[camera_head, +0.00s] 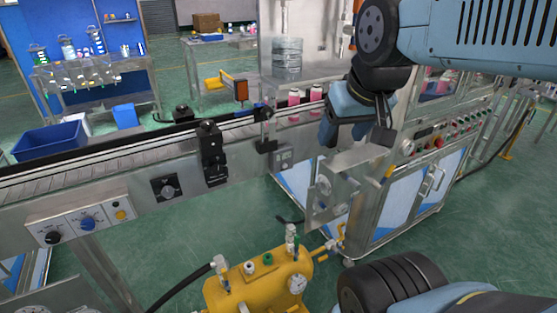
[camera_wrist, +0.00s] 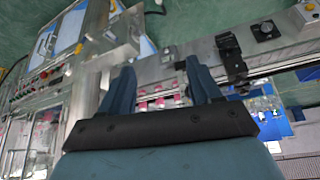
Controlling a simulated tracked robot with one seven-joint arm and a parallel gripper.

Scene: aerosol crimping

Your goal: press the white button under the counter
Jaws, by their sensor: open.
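The counter (camera_head: 283,156) is a small grey box on the front side of the conveyor, in the middle of the head view. It has a display on its upper part; a white button below that is too small to make out clearly. My gripper (camera_head: 343,135) is to the right of the counter and a little higher in the picture, apart from it. In the wrist view my gripper (camera_wrist: 158,68) shows two blue fingers spread apart with nothing held between them. The conveyor side shows beyond the fingers there, and I cannot clearly pick out the button.
The conveyor (camera_head: 120,155) runs to the left, with a black bracket (camera_head: 211,153) and a knob box (camera_head: 167,187) on its side. A steel plate fixture (camera_head: 330,192) stands below my gripper. A yellow tank (camera_head: 258,283) is in front. Pink-capped bottles (camera_head: 294,98) stand on the conveyor.

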